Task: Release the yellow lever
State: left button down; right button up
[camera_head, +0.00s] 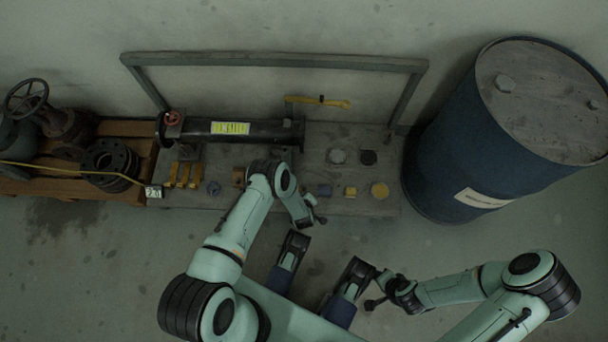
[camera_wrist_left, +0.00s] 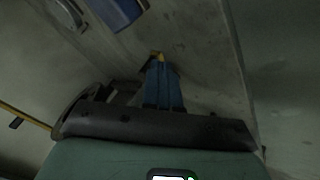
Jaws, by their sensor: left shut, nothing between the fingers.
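The yellow lever (camera_head: 320,101) lies roughly level at the right end of the black pipe (camera_head: 265,131), below the grey frame's top bar. My left gripper (camera_head: 316,213) is at the bench's front edge, well below and apart from the lever in the head view. In the left wrist view its blue fingers (camera_wrist_left: 163,84) are together with nothing held. A small yellow patch shows at their tips; I cannot tell what it is. My right gripper (camera_head: 374,302) is low in the head view, far from the lever, and too small and dark to read.
A grey metal frame (camera_head: 275,60) stands over the bench (camera_head: 385,207). Small blue, yellow and grey parts lie on the bench. A large blue drum (camera_head: 450,150) stands at the right. A handwheel valve (camera_head: 27,97) and wooden pallet (camera_head: 130,128) are at the left.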

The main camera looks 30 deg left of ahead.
pick_arm(q)
jog(key=shift+w+d, duration=0.15)
jog(key=shift+w, duration=0.25)
jog(key=shift+w+r, duration=0.1)
pick_arm(e)
jog(key=shift+w+d, duration=0.15)
jog(key=shift+w, duration=0.15)
